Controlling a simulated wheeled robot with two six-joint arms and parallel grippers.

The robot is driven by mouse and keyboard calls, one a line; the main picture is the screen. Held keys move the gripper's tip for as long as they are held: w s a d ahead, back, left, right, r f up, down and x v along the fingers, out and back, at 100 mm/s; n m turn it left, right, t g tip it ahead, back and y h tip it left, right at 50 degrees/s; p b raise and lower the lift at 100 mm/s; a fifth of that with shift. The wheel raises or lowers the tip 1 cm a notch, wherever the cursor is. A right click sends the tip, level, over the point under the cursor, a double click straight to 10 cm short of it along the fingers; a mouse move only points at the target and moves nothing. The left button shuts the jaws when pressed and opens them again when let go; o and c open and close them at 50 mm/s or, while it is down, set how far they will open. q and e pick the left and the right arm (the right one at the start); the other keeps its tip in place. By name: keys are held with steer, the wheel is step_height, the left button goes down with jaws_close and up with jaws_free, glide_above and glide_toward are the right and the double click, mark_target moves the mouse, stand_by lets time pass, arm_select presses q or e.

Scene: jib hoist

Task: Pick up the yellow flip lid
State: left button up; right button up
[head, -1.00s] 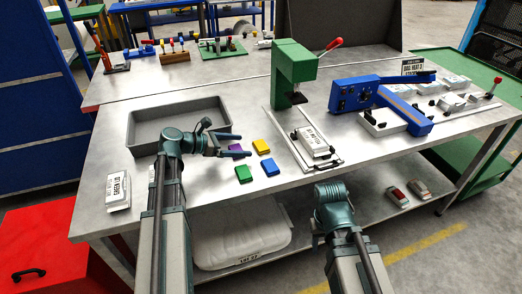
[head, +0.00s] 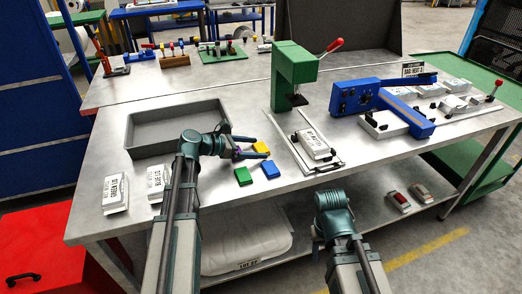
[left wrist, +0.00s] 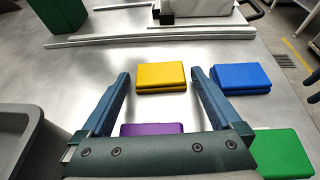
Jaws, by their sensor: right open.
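The yellow flip lid (head: 261,147) lies flat on the metal table. It also shows in the left wrist view (left wrist: 161,77), centred between and slightly beyond the fingertips. My left gripper (head: 252,148) is open and empty, its fingers reaching over the lids from the left. Its two fingers (left wrist: 160,80) stand clear on either side of the yellow lid in the left wrist view. My right gripper (head: 317,238) is open, low in front of the table edge, with its fingers mostly hidden.
A purple lid (left wrist: 152,129) lies nearer, partly hidden by my gripper. A blue lid (head: 270,169) and a green lid (head: 243,177) lie close by. A grey tray (head: 135,140) stands left, a green press (head: 293,70) behind right. White labelled boxes (head: 115,192) stand front left.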

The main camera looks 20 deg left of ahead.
arm_select(q)
steer(key=c, duration=1)
steer(key=shift+r, duration=0.1)
steer(key=shift+r+p, duration=0.55)
steer(key=shift+p, duration=0.1)
step_height(320, 180, up, 3)
steer(key=p, duration=0.3)
steer(key=s+d, duration=0.3)
steer(key=d, duration=0.1)
steer(key=s+d, duration=0.3)
steer(key=d, duration=0.1)
steer(key=s+d, duration=0.3)
steer(key=d, duration=0.2)
steer(key=shift+s+r+p, duration=0.2)
steer(key=shift+r+p, duration=0.15)
